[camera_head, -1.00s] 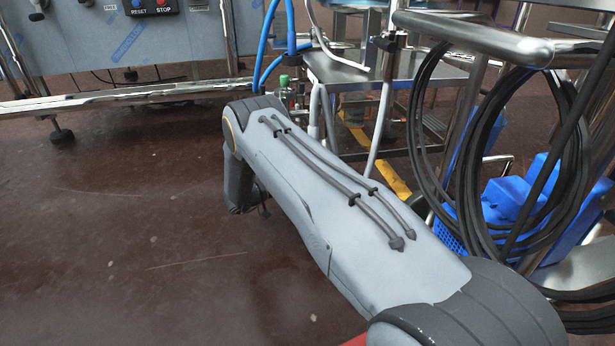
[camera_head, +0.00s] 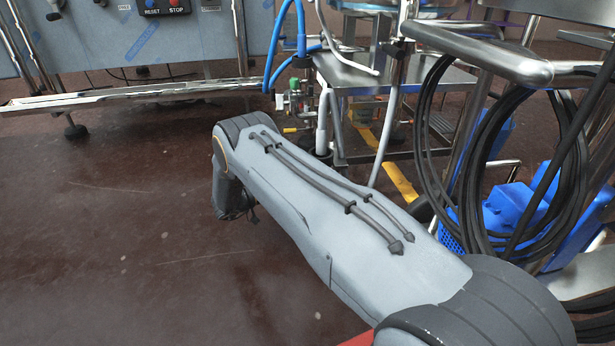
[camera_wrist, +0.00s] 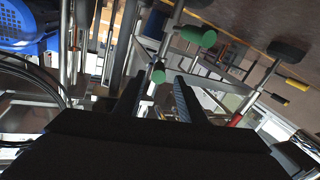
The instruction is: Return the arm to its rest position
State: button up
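My gripper (camera_wrist: 160,80) shows in the wrist view as two dark fingers standing apart, with nothing held between them. In the head view my grey arm stretches from the lower right towards the upper left and bends down at its far end. The gripper itself cannot be made out there.
A control panel with RESET and STOP buttons (camera_head: 161,5) stands at the back left above a metal rail (camera_head: 130,93). A steel table (camera_head: 395,77) stands behind my arm. The left floor is clear.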

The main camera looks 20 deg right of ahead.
jog(key=shift+s+a, duration=0.1)
jog(key=shift+a, duration=0.4)
